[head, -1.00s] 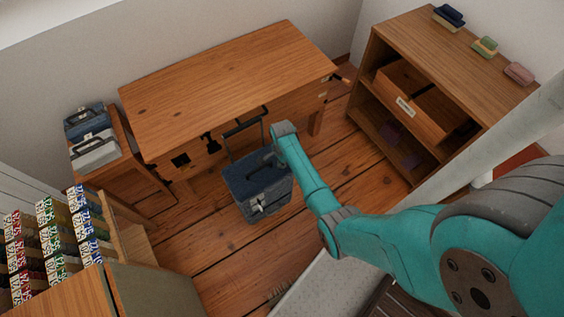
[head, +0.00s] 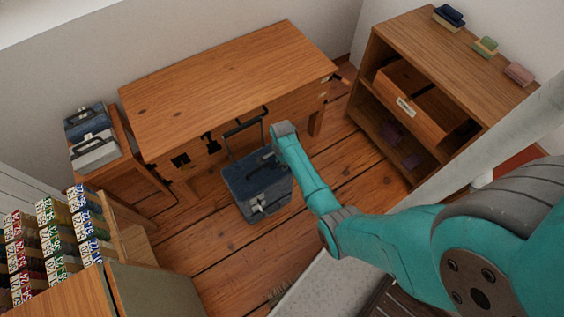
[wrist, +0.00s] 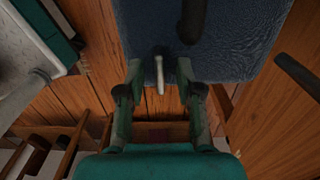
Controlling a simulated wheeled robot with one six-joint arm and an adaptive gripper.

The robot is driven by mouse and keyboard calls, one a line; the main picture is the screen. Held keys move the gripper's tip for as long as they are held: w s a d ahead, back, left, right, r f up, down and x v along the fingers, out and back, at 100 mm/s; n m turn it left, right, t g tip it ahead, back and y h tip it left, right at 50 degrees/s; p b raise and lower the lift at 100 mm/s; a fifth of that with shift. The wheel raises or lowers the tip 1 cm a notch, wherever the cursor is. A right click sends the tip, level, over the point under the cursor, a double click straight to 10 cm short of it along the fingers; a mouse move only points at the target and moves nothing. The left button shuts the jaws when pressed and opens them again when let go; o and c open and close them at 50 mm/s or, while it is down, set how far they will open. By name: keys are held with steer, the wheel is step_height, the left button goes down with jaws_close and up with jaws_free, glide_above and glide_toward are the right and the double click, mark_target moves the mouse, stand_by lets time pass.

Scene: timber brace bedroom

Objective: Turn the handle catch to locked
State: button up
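A blue case (head: 255,185) stands on the wooden floor in front of the desk, with a tall dark pull handle (head: 243,127) behind it. In the wrist view the case's blue face (wrist: 225,35) fills the top, with a dark grip (wrist: 192,18) on it. A small pale grey lever, which looks like the handle catch (wrist: 159,76), sticks out from the case near its edge. My gripper (wrist: 159,66) is open, with one finger on each side of the lever and visible gaps to both. In the head view my gripper is hard to make out against the case.
The desk (head: 230,85) rises close behind the case. A shelf unit (head: 445,50) with a pulled-out drawer stands at right. A small table (head: 120,170) with two cases is at left. Floor (head: 205,240) in front of the case is clear.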

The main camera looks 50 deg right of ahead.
steer(key=shift+r, duration=0.1)
step_height(320, 180, up, 12)
stand_by(0.5)
stand_by(0.5)
steer(key=s+a+f+n+t+h, duration=0.1)
steer(key=s+a+f+n+t, duration=0.2)
steer(key=s+a+f+n, duration=0.35)
steer(key=s+a+r+n+t, duration=0.4)
steer(key=s+a, duration=0.4)
steer(key=s, duration=0.2)
steer(key=s+a+r+n+t, duration=0.2)
steer(key=s+r, duration=0.3)
steer(key=r, duration=0.5)
steer(key=s+a+r+n+t, duration=0.2)
steer(key=s+r+n, duration=0.3)
steer(key=r, duration=0.4)
steer(key=s+a+r+n+t+y, duration=0.1)
steer(key=s+a+r+n+t, duration=0.2)
steer(key=s+r, duration=0.3)
step_height(320, 180, up, 5)
steer(key=shift+f+n+t, duration=0.2)
steer(key=shift+n+t, duration=0.15)
steer(key=shift+t, duration=0.15)
